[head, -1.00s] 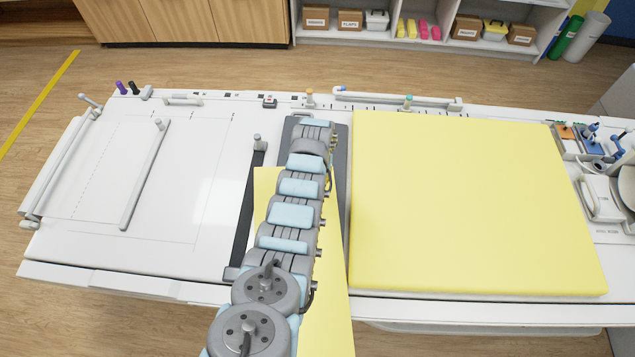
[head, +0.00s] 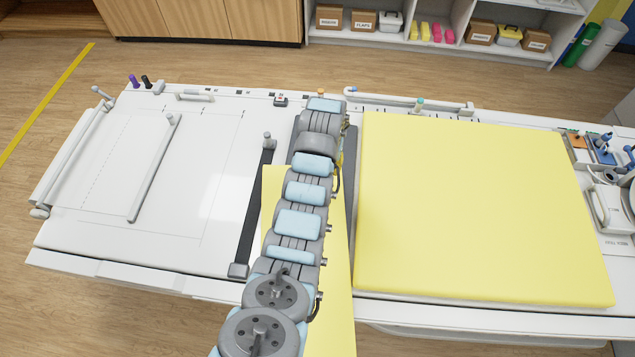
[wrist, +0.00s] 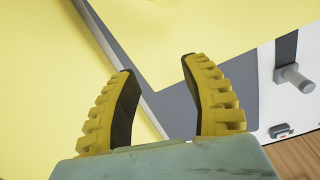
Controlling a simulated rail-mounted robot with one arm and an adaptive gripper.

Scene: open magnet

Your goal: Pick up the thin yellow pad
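The thin yellow pad (head: 334,325) lies partly under my arm in the head view, left of the thick yellow pad (head: 480,210), and extends past the table's front edge. Its far part is mostly hidden by my arm. In the wrist view the thin pad (wrist: 230,30) fills the upper right, over a dark grey panel; the thick pad (wrist: 45,60) is at left. My gripper (wrist: 155,65) has two curved, ribbed yellow fingers spread apart with nothing between them. The fingertips appear near the thin pad's corner; I cannot tell their height. The gripper is largely hidden in the head view.
A dark strip with grey posts (head: 254,205) lies left of my arm. A long grey bar (head: 152,170) is on the white table's left side (head: 90,225). A white rail (head: 410,102) runs along the back edge. Tools crowd the right end.

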